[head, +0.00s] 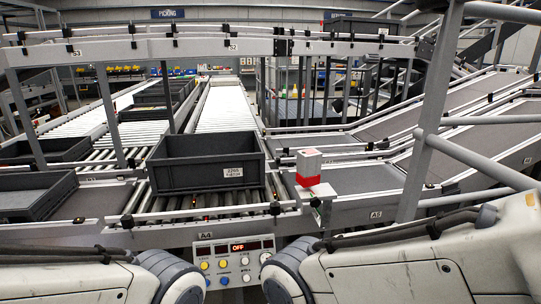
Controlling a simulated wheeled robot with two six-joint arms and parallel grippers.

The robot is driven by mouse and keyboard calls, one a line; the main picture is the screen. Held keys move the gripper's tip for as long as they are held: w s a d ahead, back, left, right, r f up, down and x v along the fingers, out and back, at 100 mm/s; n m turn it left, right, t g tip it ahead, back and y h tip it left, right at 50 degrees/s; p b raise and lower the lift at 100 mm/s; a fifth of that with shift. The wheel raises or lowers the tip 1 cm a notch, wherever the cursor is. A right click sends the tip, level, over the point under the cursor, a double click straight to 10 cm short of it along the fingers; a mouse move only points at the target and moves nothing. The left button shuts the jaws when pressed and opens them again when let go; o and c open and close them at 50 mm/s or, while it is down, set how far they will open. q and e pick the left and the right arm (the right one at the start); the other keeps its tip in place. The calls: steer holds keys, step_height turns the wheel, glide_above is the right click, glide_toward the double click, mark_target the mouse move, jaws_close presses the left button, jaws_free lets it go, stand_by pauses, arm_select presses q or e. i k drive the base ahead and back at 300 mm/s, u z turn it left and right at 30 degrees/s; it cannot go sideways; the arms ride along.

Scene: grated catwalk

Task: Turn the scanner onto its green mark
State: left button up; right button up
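A white box-shaped head with a red top edge and red lower part (308,166) stands at the right end of the near conveyor; it may be the scanner. A pale bracket (320,191) is just below it. I cannot make out a green mark on or near it. Parts of both my arms show along the bottom edge, well below this device. Neither gripper shows.
A grey tote (203,177) with a white label sits on the rollers, left of the device. A control panel (235,263) reading OFF is at bottom centre. Grey totes lie at left; sloping belts and a diagonal rail (478,160) are at right.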

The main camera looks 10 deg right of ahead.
mark_target(309, 161)
steer(key=z, duration=0.5)
steer(key=i, duration=0.9)
steer(key=z, duration=0.1)
